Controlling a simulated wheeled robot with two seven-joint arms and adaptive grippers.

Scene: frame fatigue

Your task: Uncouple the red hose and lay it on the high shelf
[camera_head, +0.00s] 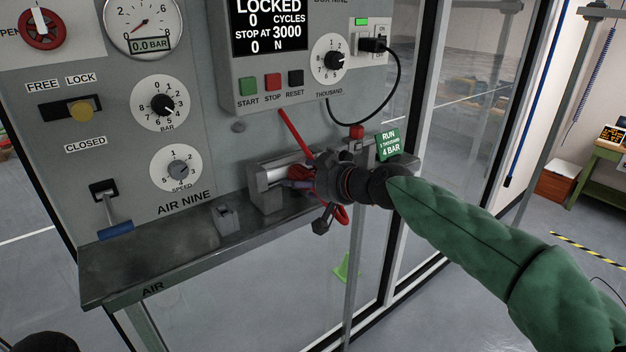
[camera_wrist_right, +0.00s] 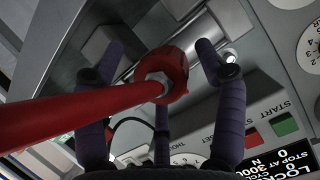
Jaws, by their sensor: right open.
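In the right wrist view the hose (camera_wrist_right: 85,112) comes in from the left and ends in a red collar with a hex nut (camera_wrist_right: 170,76), against the cylinder's end. My right gripper (camera_head: 289,177) is at this coupling. Its purple fingers (camera_wrist_right: 160,50) stand open on both sides of the collar, apart from it. The gripper hides much of the coupling in the head view. I cannot make out a high shelf.
The grey panel carries a FREE/LOCK lever (camera_head: 80,111), a CLOSED lever with blue handle (camera_head: 115,229), dials and a gauge reading 0.0 BAR. The control box (camera_head: 271,82) reads LOCKED and hangs above the coupling. A black cable (camera_head: 396,85) loops nearby. The ledge's left part (camera_head: 130,265) is bare.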

